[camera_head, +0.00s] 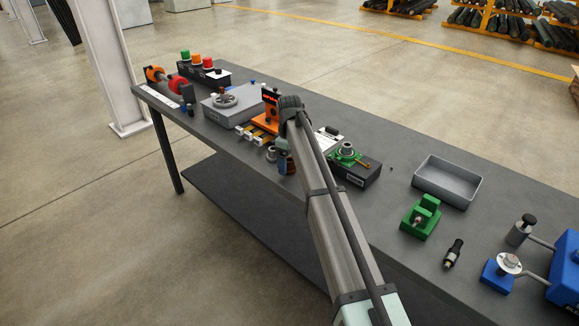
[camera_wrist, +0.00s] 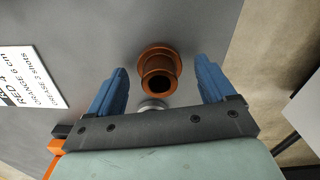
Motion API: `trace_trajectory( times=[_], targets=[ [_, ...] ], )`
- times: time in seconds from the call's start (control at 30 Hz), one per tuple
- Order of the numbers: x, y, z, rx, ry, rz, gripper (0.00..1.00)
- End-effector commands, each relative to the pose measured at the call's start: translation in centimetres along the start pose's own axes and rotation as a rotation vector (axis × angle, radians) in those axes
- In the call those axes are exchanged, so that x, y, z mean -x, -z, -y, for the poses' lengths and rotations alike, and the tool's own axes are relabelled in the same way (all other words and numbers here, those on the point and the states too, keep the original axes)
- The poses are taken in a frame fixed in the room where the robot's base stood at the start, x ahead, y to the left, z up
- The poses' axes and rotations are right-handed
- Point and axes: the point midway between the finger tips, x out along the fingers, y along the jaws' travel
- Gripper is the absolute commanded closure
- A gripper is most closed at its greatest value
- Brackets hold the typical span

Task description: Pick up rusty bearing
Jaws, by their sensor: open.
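The rusty bearing (camera_wrist: 158,60) is a brown flanged ring with a dark bore. It lies on the grey table between the two blue fingers of my gripper (camera_wrist: 161,70) in the wrist view, with a gap on each side. My gripper is open and holds nothing. In the head view my gripper (camera_head: 283,158) is over the near edge of the table, left of the middle. Brown shows beside it there, but the arm partly hides that spot and I cannot tell the bearing's outline.
A grey metal ring (camera_wrist: 152,104) lies close to the bearing, partly behind my gripper's palm. A printed label (camera_wrist: 28,78) is to the left. The table edge is close on the right. A green-topped black box (camera_head: 350,168) and an empty grey tray (camera_head: 447,195) stand to the right.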

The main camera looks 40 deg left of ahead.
Motion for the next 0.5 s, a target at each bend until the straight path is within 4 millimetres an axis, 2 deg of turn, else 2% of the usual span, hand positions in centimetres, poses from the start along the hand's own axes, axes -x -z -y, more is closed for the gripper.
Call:
trace_trajectory(
  times=[0.1,0.3,0.5],
  targets=[
    [-0.82,0.0,0.0,0.0,0.0,0.0,0.17],
    [-0.83,0.02,-0.03,0.0,0.0,0.0,0.17],
    [-0.82,0.02,-0.03,0.0,0.0,0.0,0.36]
  ],
)
